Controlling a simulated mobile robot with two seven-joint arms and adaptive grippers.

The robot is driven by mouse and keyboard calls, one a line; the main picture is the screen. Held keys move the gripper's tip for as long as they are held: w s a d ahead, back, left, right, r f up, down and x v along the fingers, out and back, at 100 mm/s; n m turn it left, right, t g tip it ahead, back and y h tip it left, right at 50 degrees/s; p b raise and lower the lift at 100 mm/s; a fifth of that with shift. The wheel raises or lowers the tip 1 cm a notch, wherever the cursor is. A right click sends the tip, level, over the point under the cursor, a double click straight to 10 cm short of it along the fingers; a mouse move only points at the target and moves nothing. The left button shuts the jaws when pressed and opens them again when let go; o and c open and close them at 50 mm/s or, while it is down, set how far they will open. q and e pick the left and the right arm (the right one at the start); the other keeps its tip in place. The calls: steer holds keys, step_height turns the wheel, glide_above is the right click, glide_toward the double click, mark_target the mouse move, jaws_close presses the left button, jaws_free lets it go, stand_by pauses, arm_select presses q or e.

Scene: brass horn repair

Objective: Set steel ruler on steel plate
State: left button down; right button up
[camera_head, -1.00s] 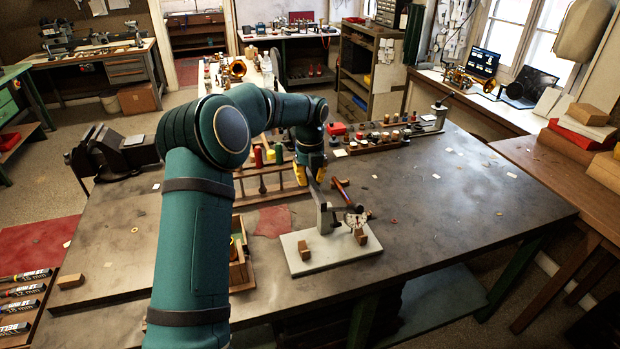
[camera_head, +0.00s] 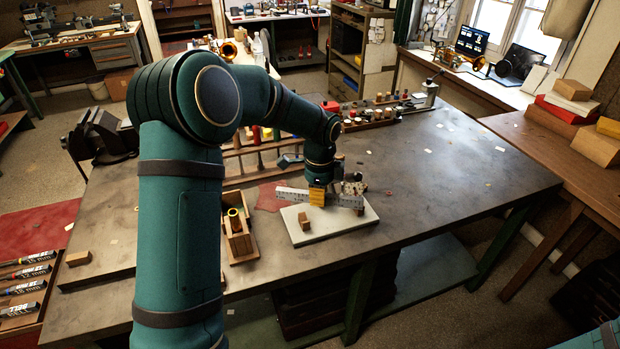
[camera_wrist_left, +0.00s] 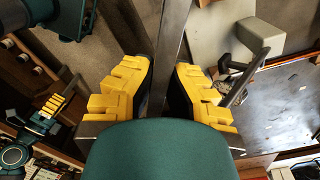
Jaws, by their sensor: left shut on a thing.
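My left gripper (camera_head: 318,194) is shut on the steel ruler (camera_head: 291,193), a long grey strip that sticks out to both sides of the yellow fingers. In the left wrist view the ruler (camera_wrist_left: 172,40) runs as a narrow strip between the two fingers. The steel plate (camera_head: 335,230) is a pale slab on the bench, just below and in front of the gripper. The ruler appears to be held above its far part; contact cannot be told.
A wooden block (camera_head: 304,221) stands on the plate's left part. A gauge-like piece (camera_head: 352,188) is close by the ruler's right end. A wooden box (camera_head: 238,243) stands left of the plate, with a wooden rack behind. The bench's right side (camera_head: 460,180) is mostly clear.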

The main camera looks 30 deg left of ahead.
arm_select(q)
steer(key=s+d+f+n, duration=0.4)
steer(key=s+d+n, duration=0.3)
steer(key=d+n, duration=0.3)
steer(key=n, duration=0.4)
steer(key=shift+d+f, duration=0.2)
steer(key=shift+d, duration=0.2)
steer(key=shift+w+r, duration=0.1)
